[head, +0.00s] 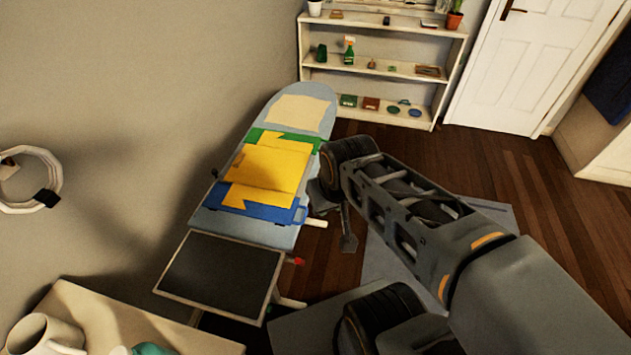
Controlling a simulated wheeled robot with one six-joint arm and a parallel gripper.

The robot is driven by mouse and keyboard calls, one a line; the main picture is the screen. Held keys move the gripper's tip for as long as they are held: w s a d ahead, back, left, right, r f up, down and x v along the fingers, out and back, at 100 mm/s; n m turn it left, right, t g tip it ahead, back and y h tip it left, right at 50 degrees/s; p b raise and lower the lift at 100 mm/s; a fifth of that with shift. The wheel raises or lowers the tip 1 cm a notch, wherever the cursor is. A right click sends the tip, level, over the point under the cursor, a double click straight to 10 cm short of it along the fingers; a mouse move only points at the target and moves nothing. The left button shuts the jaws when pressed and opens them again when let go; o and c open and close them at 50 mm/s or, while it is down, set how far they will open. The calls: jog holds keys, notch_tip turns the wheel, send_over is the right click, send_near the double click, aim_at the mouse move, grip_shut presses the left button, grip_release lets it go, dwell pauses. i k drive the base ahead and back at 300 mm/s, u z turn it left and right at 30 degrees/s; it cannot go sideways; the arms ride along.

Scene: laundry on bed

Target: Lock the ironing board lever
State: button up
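The ironing board (215,222) stands against the wall, with a pale blue cover and a dark panel (222,272) at its near end. A small red-tipped part (298,261), possibly the lever, sticks out at the right side of the dark panel. A white stub (316,223) juts from the board's right edge farther up. My gripper (336,215) is just right of the board, close to the white stub. Contact cannot be judged. My arm hides part of the gripper, and its finger opening is unclear.
Folded yellow (270,168), green (313,141), blue (262,209) and cream (300,112) cloths lie on the board. A white shelf (375,84) with small items stands behind, beside a white door (530,60). A mug (38,335) sits on a surface at lower left. Wooden floor (480,165) is open at right.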

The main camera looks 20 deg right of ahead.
aim_at(298, 262)
jog(key=k, duration=1.35)
jog(key=u, duration=0.4)
jog(key=i, duration=0.65)
jog(key=u, duration=0.05)
